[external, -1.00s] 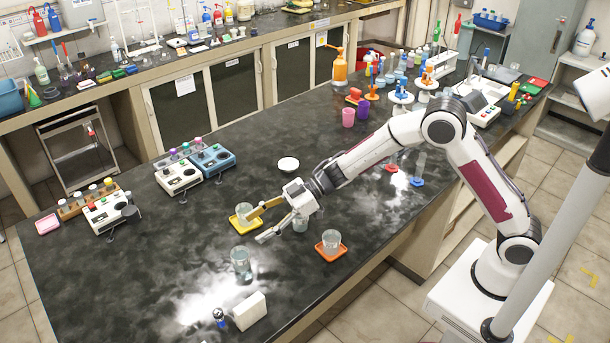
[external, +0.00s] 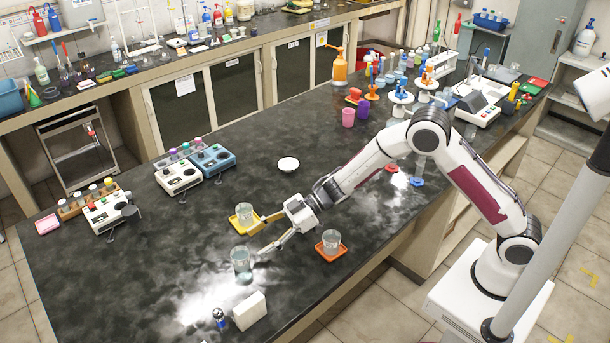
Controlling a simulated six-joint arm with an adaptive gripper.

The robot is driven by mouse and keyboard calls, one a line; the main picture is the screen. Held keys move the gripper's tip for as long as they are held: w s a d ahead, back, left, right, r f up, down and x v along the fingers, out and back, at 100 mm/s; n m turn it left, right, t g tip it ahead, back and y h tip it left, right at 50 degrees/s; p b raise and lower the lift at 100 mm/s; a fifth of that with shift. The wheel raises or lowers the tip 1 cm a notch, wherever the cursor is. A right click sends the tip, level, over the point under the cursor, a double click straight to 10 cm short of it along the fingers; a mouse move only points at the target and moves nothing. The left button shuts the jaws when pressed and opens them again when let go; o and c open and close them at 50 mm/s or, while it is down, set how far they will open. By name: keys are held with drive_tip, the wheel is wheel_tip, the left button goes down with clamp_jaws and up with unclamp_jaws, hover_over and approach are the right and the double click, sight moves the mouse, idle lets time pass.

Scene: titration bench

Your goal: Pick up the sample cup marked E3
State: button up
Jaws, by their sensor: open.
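My gripper (external: 257,243) is open and low over the bench, its fingers spread and pointing left. A clear cup (external: 244,213) stands on a yellow tray just beyond the upper fingertip. A larger clear glass (external: 240,262) stands on the bench to the left of the lower fingertip. Another clear cup (external: 331,239) stands on an orange tray to the right of the gripper. No marking can be read on any of them, so I cannot tell which is E3. I see nothing held between the fingers.
The yellow tray (external: 236,225) and orange tray (external: 328,256) lie on the dark bench (external: 130,270). A white block (external: 249,310) and a small dark bottle (external: 219,319) are near the front edge. A white dish (external: 288,164) lies behind the gripper.

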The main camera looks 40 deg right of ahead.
sight(241, 258)
wheel_tip(241, 258, down, 2)
drive_tip(key=shift+f, duration=0.15)
drive_tip(key=shift+w+a+f, duration=0.1)
drive_tip(key=shift+a+f, duration=0.05)
drive_tip(key=shift+a, duration=0.05)
drive_tip(key=shift+w+a+f, duration=0.15)
drive_tip(key=shift+a, duration=0.2)
drive_tip(key=shift+a, duration=0.1)
drive_tip(key=shift+x, duration=3.05)
drive_tip(key=shift+c, duration=0.3)
drive_tip(key=c, duration=1.2)
